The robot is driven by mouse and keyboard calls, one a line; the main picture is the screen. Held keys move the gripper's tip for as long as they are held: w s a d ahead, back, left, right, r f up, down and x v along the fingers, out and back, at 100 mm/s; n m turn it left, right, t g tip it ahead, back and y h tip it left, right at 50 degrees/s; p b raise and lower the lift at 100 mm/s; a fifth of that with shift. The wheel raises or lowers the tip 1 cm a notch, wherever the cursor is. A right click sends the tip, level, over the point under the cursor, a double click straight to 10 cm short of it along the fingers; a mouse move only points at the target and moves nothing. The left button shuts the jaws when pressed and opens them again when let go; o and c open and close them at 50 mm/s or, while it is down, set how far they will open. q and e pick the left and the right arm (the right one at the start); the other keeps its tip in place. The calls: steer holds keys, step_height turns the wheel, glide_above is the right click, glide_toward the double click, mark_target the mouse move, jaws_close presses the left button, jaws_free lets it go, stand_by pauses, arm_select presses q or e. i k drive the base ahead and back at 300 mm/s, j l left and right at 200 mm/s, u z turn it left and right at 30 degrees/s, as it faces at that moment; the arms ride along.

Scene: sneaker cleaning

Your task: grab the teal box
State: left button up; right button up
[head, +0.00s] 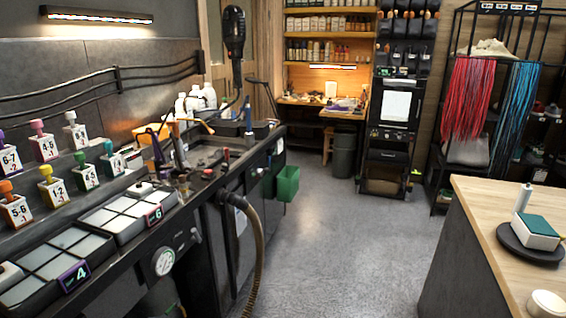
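A low box with a teal-green top and white sides (537,225) sits on a dark round stand (513,246) on the wooden-topped counter at the right. It is the only teal-topped box that I make out. A slim white cylinder (522,198) stands upright right behind the box's left part; I cannot tell whether they touch. Neither of my grippers shows in the head view.
The wooden counter (485,195) has a round cream-coloured item (546,304) near its front edge. A cluttered dark workbench (130,255) runs along the left, with a hose (258,240) hanging down. Grey floor (350,250) between them is clear.

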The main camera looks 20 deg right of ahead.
mark_target(534, 232)
steer(key=i+z, duration=0.2)
steer(key=z, duration=0.25)
steer(key=i+z, duration=0.25)
steer(key=z, duration=0.2)
steer(key=i+j+z, duration=0.1)
steer(key=z, duration=0.35)
steer(key=i+z, duration=0.25)
steer(key=z, duration=0.15)
steer(key=i+j+z, duration=0.2)
steer(key=z, duration=0.25)
steer(key=i+j+z, duration=0.15)
steer(key=z, duration=0.25)
steer(key=i+j+z, duration=0.35)
steer(key=z, duration=0.15)
steer(key=i+j+z, duration=0.25)
steer(key=j+z, duration=0.25)
